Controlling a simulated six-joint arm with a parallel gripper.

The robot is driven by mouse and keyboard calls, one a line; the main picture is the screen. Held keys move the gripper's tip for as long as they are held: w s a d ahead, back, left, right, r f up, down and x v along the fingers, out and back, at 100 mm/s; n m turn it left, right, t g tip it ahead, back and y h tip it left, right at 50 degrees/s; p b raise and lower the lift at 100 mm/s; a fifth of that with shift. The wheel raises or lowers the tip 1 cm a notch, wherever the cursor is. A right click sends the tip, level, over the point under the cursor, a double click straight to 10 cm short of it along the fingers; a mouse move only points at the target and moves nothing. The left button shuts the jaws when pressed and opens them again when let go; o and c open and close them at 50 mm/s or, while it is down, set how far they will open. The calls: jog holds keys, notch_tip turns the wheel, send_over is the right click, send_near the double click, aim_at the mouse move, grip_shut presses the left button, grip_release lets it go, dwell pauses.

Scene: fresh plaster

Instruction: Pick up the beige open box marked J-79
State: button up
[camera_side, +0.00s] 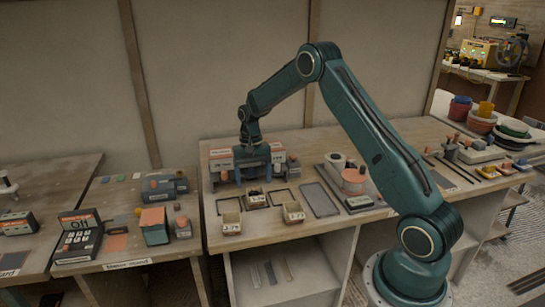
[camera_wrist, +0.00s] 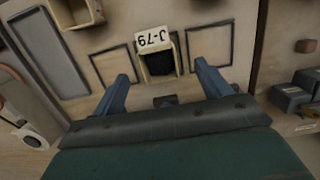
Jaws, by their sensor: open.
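The beige open box marked J-79 (camera_wrist: 144,66) sits on the bench in the wrist view, with its label upside down and a dark inside. It appears to be the middle box (camera_side: 257,201) in the side view, though its label is too small to read there. My gripper (camera_wrist: 161,71) is open and empty. Its two blue fingers point toward the box, one on each side in the wrist picture, with the box mostly beyond the tips. In the side view my gripper (camera_side: 252,180) is just behind the box, and the fingertips are partly hard to make out.
Two similar beige boxes stand nearer the bench front, one left (camera_side: 231,225) and one right (camera_side: 293,214). Dark rectangular outlines (camera_wrist: 206,40) flank the J-79 box. A flat grey tray (camera_side: 319,200) lies to the right. Grey and red blocks (camera_side: 222,160) stand behind my gripper.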

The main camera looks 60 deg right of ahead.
aim_at(257, 204)
jog(key=shift+s+f, duration=0.1)
jog(key=shift+f, duration=0.6)
jog(key=shift+s+a+f, duration=0.1)
jog(key=shift+s+f, duration=0.05)
jog(key=shift+f, duration=0.7)
jog(key=shift+s+a+f, duration=0.1)
jog(key=shift+s+f, duration=0.1)
jog(key=shift+f, duration=0.65)
jog(key=shift+s+a+f, duration=0.1)
jog(key=shift+s+f, duration=0.05)
jog(key=shift+f, duration=0.7)
jog(key=c, duration=1.1)
jog(key=shift+r, duration=0.2)
notch_tip(257, 204, up, 20)
jog(key=shift+f, duration=0.1)
